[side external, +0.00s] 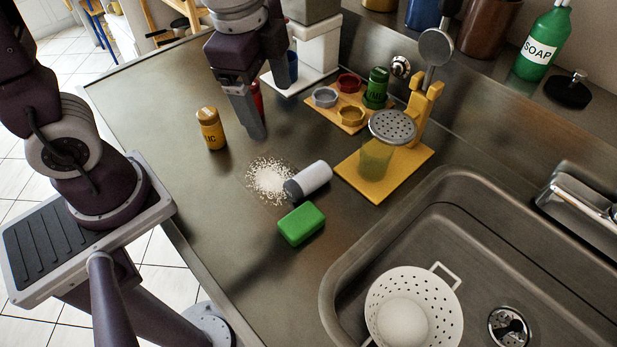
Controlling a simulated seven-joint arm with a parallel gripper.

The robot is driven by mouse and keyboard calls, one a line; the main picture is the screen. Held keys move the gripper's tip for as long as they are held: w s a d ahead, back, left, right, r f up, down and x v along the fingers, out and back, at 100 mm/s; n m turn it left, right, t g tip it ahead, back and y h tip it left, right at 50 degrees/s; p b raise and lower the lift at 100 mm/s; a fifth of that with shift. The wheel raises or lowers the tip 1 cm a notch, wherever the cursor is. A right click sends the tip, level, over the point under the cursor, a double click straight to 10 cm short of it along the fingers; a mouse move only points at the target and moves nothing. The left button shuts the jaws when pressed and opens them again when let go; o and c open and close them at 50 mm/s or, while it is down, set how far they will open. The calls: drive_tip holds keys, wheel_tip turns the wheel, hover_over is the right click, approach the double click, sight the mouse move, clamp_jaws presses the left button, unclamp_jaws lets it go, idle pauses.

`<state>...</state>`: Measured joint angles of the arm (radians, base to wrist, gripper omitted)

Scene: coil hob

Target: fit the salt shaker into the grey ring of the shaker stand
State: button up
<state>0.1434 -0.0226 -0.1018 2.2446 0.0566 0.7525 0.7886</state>
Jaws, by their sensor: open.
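The salt shaker (315,178), white with a dark grey cap, lies on its side on the steel counter. Its cap points left toward a patch of spilled white grains (270,177). The shaker stand (324,115) is a wooden board behind it. Its grey ring (325,97) is empty at the left, with a red ring (349,83) and a yellow ring (351,115) also empty. A green shaker (376,88) stands at its right. My gripper (256,128) is open, pointing down behind the spill, left of the stand and apart from the salt shaker. A red object (257,97) is partly hidden by its fingers.
A yellow shaker (211,129) stands at the left. A green sponge (301,224) lies in front of the salt shaker. The front-left counter is clear.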

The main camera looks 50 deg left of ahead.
sight(308, 174)
drive_tip(key=w+d+f+m, duration=0.1)
drive_tip(key=f+m, duration=0.1)
drive_tip(key=d+f+m+g, duration=0.1)
drive_tip(key=d+f+m, duration=0.1)
drive_tip(key=f, duration=0.1)
drive_tip(key=w+d+f+m+g, duration=0.1)
drive_tip(key=f+m, duration=0.1)
drive_tip(key=shift+w+d+f, duration=0.2)
drive_tip(key=shift+w+f, duration=0.1)
drive_tip(key=f, duration=0.3)
drive_tip(key=d+f, duration=0.1)
drive_tip(key=f, duration=0.3)
drive_tip(key=shift+s+d+f, duration=0.1)
drive_tip(key=shift+d+f, duration=0.05)
drive_tip(key=shift+d, duration=0.05)
drive_tip(key=c, duration=1.1)
drive_tip(key=r, duration=0.9)
drive_tip(key=shift+w+a+r, duration=0.15)
drive_tip(key=shift+w+r, duration=0.05)
drive_tip(key=shift+r, duration=0.15)
drive_tip(key=w+a+f+n, duration=0.1)
drive_tip(key=w+a+n, duration=0.9)
drive_tip(key=a+n, duration=0.65)
drive_tip(key=s+d+n+g, duration=0.2)
drive_tip(key=s+d, duration=0.3)
drive_tip(key=d, duration=0.1)
wheel_tip(308, 174, down, 8)
drive_tip(key=shift+s+f, duration=0.1)
drive_tip(key=shift+f, duration=0.1)
